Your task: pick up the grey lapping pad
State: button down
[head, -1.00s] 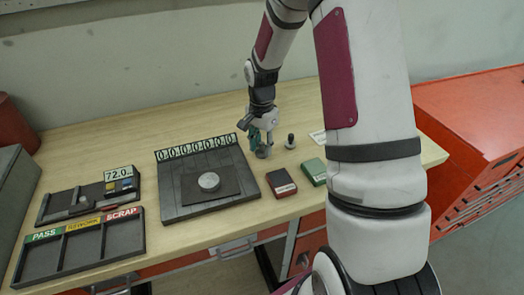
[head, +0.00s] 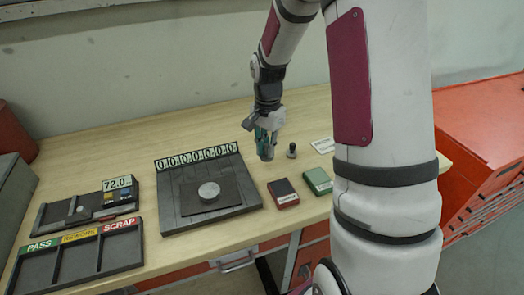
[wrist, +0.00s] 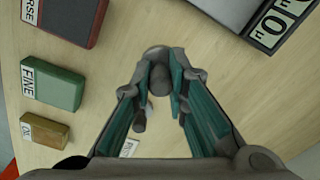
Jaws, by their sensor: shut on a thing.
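My gripper (head: 264,137) is shut on a small grey piece, taken to be the grey lapping pad (head: 267,153), and points down at the right of the black plate. In the wrist view the grey lapping pad (wrist: 156,55) shows rounded between the teal fingertips of my gripper (wrist: 161,82). The fingers partly hide it. It appears slightly above the wooden bench top, though the gap is hard to judge.
A dark upright peg (head: 292,151) stands close to the right. Red (head: 284,193) and green (head: 318,181) boxes lie in front. The black plate (head: 175,218) bears a metal disc (head: 209,191). Sorting tray (head: 139,243) and gauge (head: 85,212) stand left. Bare bench lies behind.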

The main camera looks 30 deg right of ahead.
jog(key=s+d, duration=0.1)
jog(key=s, duration=0.3)
jog(key=s+d+r, duration=0.1)
jog(key=s, duration=0.4)
jog(key=s+d, duration=0.2)
jog(key=s, duration=0.3)
jog(key=shift+r+b, duration=0.2)
jog(key=shift+b, duration=0.1)
